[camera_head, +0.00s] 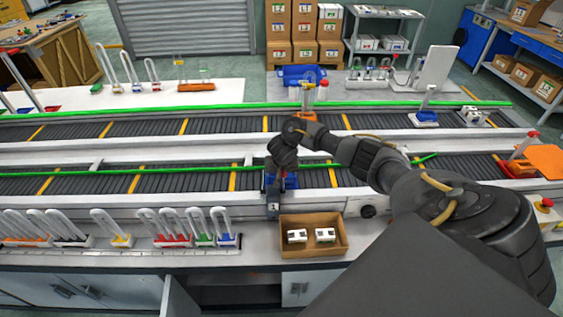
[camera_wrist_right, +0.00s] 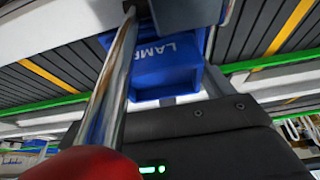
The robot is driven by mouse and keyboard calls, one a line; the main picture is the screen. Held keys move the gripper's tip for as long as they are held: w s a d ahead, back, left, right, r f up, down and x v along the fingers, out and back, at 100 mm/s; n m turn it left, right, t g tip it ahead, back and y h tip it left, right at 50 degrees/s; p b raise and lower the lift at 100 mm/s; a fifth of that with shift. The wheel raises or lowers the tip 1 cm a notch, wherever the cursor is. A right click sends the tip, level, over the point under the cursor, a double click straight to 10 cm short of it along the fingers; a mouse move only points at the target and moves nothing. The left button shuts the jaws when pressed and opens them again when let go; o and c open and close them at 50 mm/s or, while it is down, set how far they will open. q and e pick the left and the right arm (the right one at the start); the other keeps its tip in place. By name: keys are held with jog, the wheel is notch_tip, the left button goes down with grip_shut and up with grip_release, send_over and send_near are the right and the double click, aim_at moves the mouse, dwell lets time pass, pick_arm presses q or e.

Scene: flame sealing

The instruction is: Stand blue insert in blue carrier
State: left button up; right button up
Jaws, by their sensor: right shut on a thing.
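The blue carrier (camera_head: 291,181) sits on the near conveyor, partly hidden behind my right gripper (camera_head: 272,194). In the right wrist view a blue block marked LAMP (camera_wrist_right: 165,70) lies just beyond the dark fingertips. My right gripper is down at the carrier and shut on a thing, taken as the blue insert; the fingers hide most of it. A shiny rod (camera_wrist_right: 112,85) with a red end (camera_wrist_right: 85,164) runs close past the wrist camera. I cannot tell whether the insert touches the carrier or is seated in it. My left gripper is not in view.
An open cardboard box (camera_head: 312,251) with two white blocks stands just in front of the conveyor. Several white hoops with coloured bases (camera_head: 190,228) stand to its left. An orange carrier (camera_head: 308,115) is on the far conveyor. Green rails (camera_head: 110,172) run along the belts.

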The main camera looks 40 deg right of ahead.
jog(key=shift+f, duration=0.6)
dwell(0.6)
jog(key=o, duration=1.1)
jog(key=shift+s, duration=0.1)
jog(key=shift+o, duration=0.2)
jog(key=p+v, duration=0.4)
jog(key=v, duration=0.6)
jog(key=shift+r, duration=0.4)
jog(key=shift+s+a, duration=0.1)
jog(key=shift+a, duration=0.05)
